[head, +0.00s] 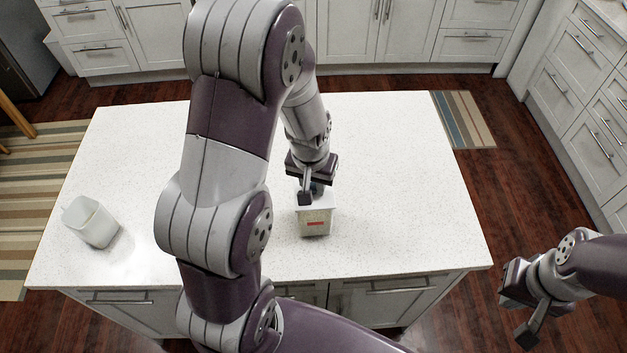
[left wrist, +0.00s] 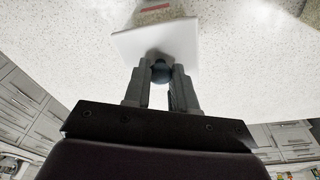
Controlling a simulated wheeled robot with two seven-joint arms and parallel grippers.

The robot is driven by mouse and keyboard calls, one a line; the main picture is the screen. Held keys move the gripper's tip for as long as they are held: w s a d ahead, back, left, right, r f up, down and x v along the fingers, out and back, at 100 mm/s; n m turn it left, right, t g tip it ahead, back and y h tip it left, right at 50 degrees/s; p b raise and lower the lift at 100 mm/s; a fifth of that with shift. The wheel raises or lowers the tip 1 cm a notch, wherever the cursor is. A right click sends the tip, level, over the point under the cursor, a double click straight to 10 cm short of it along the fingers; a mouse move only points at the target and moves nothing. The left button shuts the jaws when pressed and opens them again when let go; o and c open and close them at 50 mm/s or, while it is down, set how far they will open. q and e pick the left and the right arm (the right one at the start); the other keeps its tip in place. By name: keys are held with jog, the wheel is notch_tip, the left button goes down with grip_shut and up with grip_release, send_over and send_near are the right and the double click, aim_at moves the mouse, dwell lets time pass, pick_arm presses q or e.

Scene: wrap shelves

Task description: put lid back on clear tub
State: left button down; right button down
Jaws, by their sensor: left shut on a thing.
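A pale, see-through tub (head: 314,224) with a red-marked label stands upright near the middle of the white island. A square whitish lid (left wrist: 140,42) with a round dark knob (left wrist: 160,72) shows in the left wrist view. My left gripper (head: 312,193) points down over the tub; in the left wrist view its fingers (left wrist: 160,76) are shut on the lid's knob. The lid is at the tub's top, but I cannot tell whether it rests on the rim. My right gripper (head: 520,305) is open and empty, off the island's right front corner.
A frosted, open-topped container (head: 92,222) stands on the left of the island top (head: 400,180). The right and back of the top are clear. White cabinets (head: 375,30) line the back and right beyond the floor.

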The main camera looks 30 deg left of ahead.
pick_arm(q)
jog(key=shift+f, duration=0.25)
dwell(0.3)
jog(key=shift+c, duration=1.8)
grip_release()
jog(key=shift+r, duration=0.1)
notch_tip(320, 180, up, 7)
jog(key=p, duration=0.6)
grip_shut()
